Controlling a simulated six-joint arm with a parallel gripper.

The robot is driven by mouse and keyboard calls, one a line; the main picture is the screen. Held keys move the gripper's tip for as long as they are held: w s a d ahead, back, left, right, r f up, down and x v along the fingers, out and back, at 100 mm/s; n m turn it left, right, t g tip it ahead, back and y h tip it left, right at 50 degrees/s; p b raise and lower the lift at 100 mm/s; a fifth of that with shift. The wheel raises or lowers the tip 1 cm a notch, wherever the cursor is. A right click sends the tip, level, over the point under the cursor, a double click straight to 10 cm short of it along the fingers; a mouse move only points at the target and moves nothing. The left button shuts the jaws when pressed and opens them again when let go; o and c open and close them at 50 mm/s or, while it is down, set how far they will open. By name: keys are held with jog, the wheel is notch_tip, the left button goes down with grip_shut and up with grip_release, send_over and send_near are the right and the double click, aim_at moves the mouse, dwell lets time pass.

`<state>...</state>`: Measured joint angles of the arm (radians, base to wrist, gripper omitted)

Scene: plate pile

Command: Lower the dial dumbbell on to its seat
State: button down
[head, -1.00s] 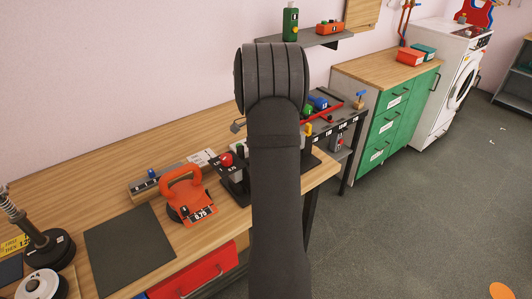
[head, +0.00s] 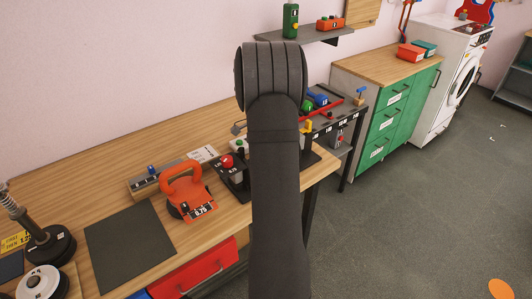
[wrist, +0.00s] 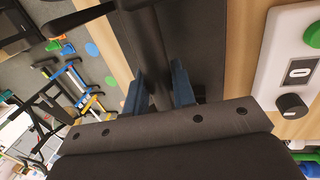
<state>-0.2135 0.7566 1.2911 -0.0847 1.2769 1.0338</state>
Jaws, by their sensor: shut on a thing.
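In the wrist view, my gripper (wrist: 160,88) has its two blue-grey fingers shut on a dark bar (wrist: 152,50), which I take to be the handle of the dial dumbbell. The bar runs up the picture, away from the palm. A dark flat surface (wrist: 200,35) lies behind it on pale wood; I cannot tell whether the bar touches it or whether this is the seat. In the head view, my own arm hides the gripper and the dumbbell.
In the head view, an orange kettlebell (head: 183,194), a dark mat (head: 130,248) and a black rack with a red ball (head: 227,161) stand on the wooden bench (head: 95,187). In the wrist view, a white box with a black knob (wrist: 292,105) is at the right.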

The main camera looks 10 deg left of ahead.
jog(key=shift+f, duration=0.2)
jog(key=c, duration=1.1)
grip_release()
jog(key=shift+f, duration=0.1)
jog(key=w+r, duration=0.1)
jog(key=r, duration=0.4)
jog(key=a+r, duration=0.1)
jog(key=r, duration=0.5)
jog(key=w+a+r, duration=0.1)
jog(key=r, duration=0.5)
jog(key=shift+w+r, duration=0.1)
jog(key=shift+w, duration=0.25)
jog(key=s+f, duration=0.1)
jog(key=f, duration=0.4)
jog(key=s+d+f, duration=0.1)
jog(key=f, duration=0.5)
jog(key=d+f, duration=0.1)
jog(key=f, duration=0.5)
jog(key=shift+s, duration=0.4)
